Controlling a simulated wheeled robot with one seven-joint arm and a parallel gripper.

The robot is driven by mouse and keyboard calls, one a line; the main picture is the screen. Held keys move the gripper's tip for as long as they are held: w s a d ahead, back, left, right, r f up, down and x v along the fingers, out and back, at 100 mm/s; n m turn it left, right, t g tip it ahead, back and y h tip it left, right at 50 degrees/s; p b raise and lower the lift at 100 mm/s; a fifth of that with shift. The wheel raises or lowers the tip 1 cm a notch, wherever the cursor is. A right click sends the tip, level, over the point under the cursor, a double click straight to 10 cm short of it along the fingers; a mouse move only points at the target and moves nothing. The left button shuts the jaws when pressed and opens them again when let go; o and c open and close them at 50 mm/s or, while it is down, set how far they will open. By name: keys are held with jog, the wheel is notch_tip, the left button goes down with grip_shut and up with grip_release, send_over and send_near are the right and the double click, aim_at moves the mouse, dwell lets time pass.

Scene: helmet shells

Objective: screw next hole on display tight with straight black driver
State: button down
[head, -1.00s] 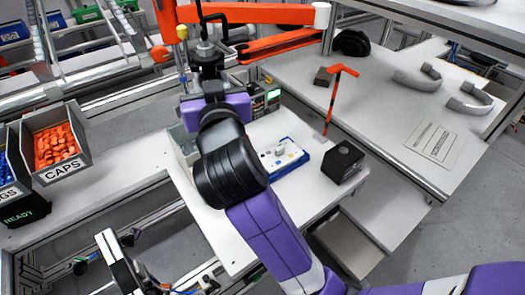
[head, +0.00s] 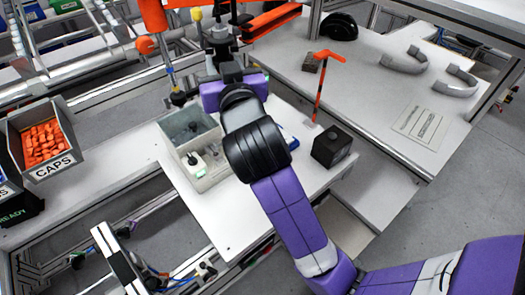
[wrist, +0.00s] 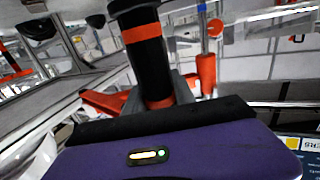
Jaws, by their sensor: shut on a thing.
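My gripper (head: 222,62) is up at the back of the white workbench, seen from behind over the purple wrist. In the wrist view my gripper (wrist: 150,100) is shut on the black driver (wrist: 142,45), a thick dark cylinder with orange bands. The driver's tip is out of view. In the head view the driver is hard to separate from the dark parts around the gripper. A blue edge (head: 290,141) shows right of my arm; the rest of that panel is hidden behind the arm. I cannot make out the display or its screw holes.
A grey compartment tray (head: 203,180) with small parts stands left of my arm. A black box (head: 332,148) stands to the right, near an orange T-shaped tool (head: 319,85).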

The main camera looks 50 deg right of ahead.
jog(key=shift+s+d, duration=0.4)
jog(key=shift+d, duration=0.25)
jog(key=s+d+p, duration=0.2)
jog(key=s+d, duration=0.1)
jog(key=d, duration=0.2)
jog(key=shift+d, duration=0.35)
jog(key=shift+s, duration=0.1)
jog(key=shift+f+b, duration=1.95)
jog(key=shift+f, duration=0.55)
jog(key=shift+f+b, duration=1.65)
jog(key=shift+f, duration=0.4)
